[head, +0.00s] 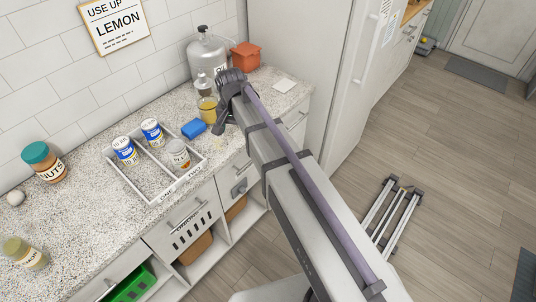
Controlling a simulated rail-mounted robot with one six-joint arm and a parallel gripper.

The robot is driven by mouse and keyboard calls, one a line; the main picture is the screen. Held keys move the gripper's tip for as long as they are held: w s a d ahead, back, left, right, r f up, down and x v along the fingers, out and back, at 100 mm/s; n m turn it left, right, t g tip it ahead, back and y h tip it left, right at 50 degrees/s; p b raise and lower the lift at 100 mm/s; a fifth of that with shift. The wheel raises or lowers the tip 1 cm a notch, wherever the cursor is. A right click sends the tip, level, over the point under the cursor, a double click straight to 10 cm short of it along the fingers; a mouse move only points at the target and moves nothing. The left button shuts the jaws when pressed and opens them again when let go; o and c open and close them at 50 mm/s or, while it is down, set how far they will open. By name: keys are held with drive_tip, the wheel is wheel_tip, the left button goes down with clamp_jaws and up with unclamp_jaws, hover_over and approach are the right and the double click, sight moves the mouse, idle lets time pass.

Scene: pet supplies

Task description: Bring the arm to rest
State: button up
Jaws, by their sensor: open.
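My arm reaches from the lower right over the counter edge. My gripper (221,127) is the dark part at its far end, small and partly hidden by my own wrist. It is open and I see nothing held in it. It is in front of a glass bottle with yellow liquid (207,108) and to the right of a blue block (194,129). I cannot tell how high above the counter (82,208) it is.
A divided tray (153,198) holds two blue-and-white cans (125,150) and a grey-white can (178,155). A metal canister (207,52) and an orange pot (245,56) stand behind. A nuts jar (43,162) and a lemon jar (25,253) stand left.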

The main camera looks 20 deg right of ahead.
drive_tip(key=s+d+n, duration=0.2)
drive_tip(key=s+d, duration=0.2)
drive_tip(key=s, duration=0.4)
drive_tip(key=s+d+n, duration=0.3)
drive_tip(key=s, duration=0.6)
drive_tip(key=shift+d, duration=0.4)
